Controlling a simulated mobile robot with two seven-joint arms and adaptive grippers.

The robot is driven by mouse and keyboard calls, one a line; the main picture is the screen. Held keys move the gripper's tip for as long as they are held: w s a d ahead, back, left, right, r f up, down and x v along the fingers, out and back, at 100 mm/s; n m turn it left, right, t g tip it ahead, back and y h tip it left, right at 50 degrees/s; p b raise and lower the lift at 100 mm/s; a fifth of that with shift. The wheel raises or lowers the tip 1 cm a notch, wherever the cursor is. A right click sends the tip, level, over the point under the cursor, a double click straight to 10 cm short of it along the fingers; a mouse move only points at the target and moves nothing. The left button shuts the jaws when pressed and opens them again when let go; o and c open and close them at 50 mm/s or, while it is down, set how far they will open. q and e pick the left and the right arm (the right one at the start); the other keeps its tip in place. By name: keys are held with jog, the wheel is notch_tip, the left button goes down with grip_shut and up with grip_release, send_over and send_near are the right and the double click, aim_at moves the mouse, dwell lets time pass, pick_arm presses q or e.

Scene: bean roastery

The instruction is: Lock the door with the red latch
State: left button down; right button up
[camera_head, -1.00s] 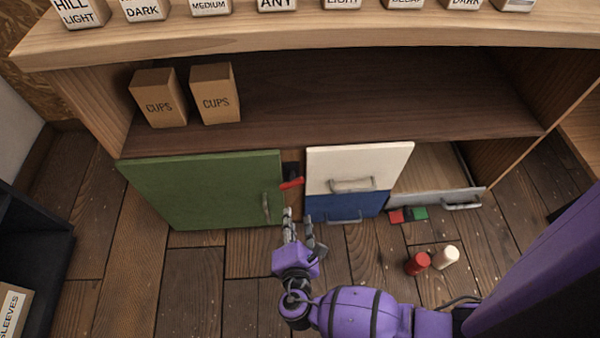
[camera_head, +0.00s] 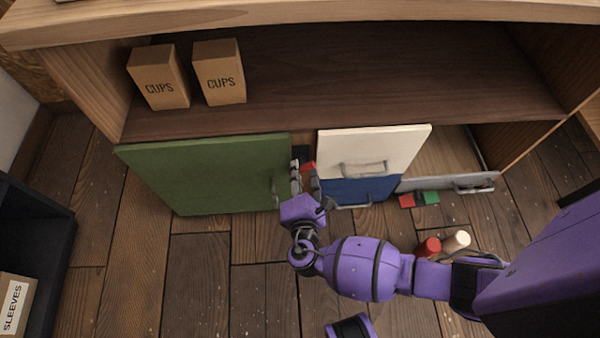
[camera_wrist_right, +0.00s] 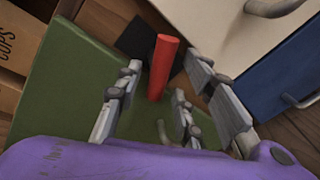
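The red latch (camera_head: 308,168) sits in the gap between the green door (camera_head: 210,180) and the drawers, mostly covered by my right gripper in the head view. In the right wrist view the latch (camera_wrist_right: 163,66) is a red bar beside a dark plate (camera_wrist_right: 143,40). The green door looks closed, with a grey handle (camera_head: 275,191) near its right edge. My right gripper (camera_head: 306,172) is at the latch. Its fingers (camera_wrist_right: 165,95) are spread on either side of the red bar, and I see no clear contact. My left gripper is out of view.
A white drawer (camera_head: 372,150) above a blue drawer (camera_head: 350,190) is right of the latch. A grey-fronted drawer (camera_head: 450,185) stands open farther right. Red (camera_head: 407,201) and green (camera_head: 430,197) blocks and red (camera_head: 430,246) and cream (camera_head: 456,241) cylinders are near the floor. Two CUPS boxes (camera_head: 160,85) stand on the shelf.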

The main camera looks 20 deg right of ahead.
jog(key=shift+w, duration=0.15)
grip_shut()
jog(key=shift+d+f, duration=0.1)
jog(key=shift+s+m+t+y+b, duration=0.15)
jog(key=shift+m+y+b, duration=0.3)
jog(key=shift+m+b, duration=0.7)
jog(key=shift+s+m+t+y+b, duration=0.15)
jog(key=shift+m+y+b, duration=0.5)
jog(key=shift+m, duration=0.8)
jog(key=shift+w, duration=0.1)
